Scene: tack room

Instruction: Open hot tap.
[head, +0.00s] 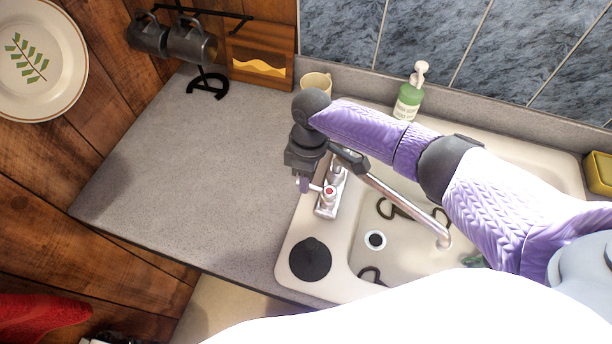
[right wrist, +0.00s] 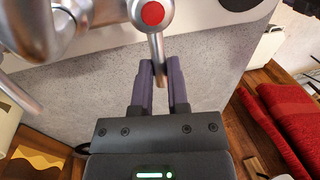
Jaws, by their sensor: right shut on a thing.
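The hot tap (head: 329,191) has a red dot on its top and a thin metal lever. It stands on the silver faucet base at the left side of the sink. In the right wrist view the hot tap (right wrist: 152,13) is at the top, with its lever pointing down between the purple fingers. My right gripper (head: 304,184) is at the lever, left of the tap. Its fingers (right wrist: 160,72) are shut on the lever's end. The faucet spout (head: 405,207) reaches over the basin. My right arm hides part of the faucet's back. My left gripper is out of view.
The cream sink (head: 287,272) has a black disc (head: 310,260) on its front left corner. A soap bottle (head: 408,98) and a mug (head: 316,82) stand behind. A mug rack (head: 206,80) is at the back left. The counter (head: 200,170) left of the sink is clear.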

